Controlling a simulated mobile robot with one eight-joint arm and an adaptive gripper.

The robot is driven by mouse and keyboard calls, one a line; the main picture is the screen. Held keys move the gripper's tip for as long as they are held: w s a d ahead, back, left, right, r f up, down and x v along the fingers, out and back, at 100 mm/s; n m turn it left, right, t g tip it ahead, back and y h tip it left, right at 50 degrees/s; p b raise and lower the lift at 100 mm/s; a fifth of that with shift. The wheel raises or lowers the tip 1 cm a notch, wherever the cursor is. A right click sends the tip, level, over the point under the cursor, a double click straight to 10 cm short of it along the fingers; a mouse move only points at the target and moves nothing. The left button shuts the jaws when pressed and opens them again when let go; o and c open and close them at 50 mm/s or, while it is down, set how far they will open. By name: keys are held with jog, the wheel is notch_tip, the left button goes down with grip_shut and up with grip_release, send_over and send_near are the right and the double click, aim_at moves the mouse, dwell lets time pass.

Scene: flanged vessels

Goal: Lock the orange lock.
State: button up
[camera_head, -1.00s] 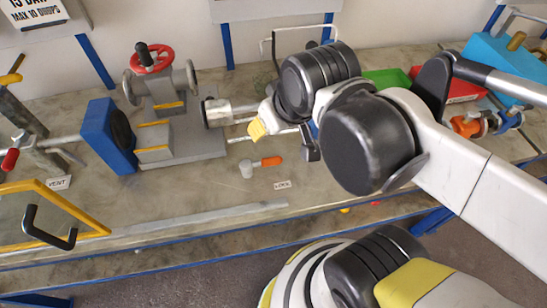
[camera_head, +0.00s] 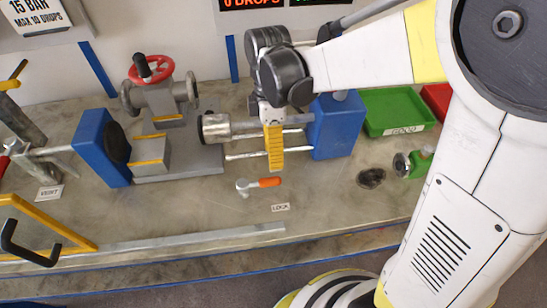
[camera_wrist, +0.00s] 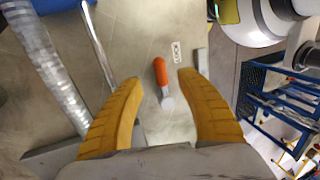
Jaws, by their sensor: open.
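The orange lock is a small orange handle (camera_head: 270,182) on a pale grey round body (camera_head: 243,186). It sits on the bench in front of the vessel rig, left of a small "LOCK" label (camera_head: 280,207). In the wrist view the orange handle (camera_wrist: 160,72) and its grey end (camera_wrist: 167,102) show between and beyond my fingers. My gripper (camera_head: 275,165) points down with its yellow fingers just above and behind the lock in the head view. In the wrist view my gripper (camera_wrist: 160,85) is open and empty, its two fingers apart on either side of the lock.
Metal rods and a cylinder (camera_head: 215,130) run behind the lock to a blue block (camera_head: 335,125). A green tray (camera_head: 395,110), a dark round piece (camera_head: 371,178) and a green-and-metal fitting (camera_head: 412,163) lie to the right. A long flat bar (camera_head: 190,240) lies in front.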

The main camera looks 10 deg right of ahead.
aim_at(275, 177)
jog(key=b+x, duration=0.3)
jog(key=x, duration=0.5)
jog(key=shift+f, duration=0.1)
grip_shut()
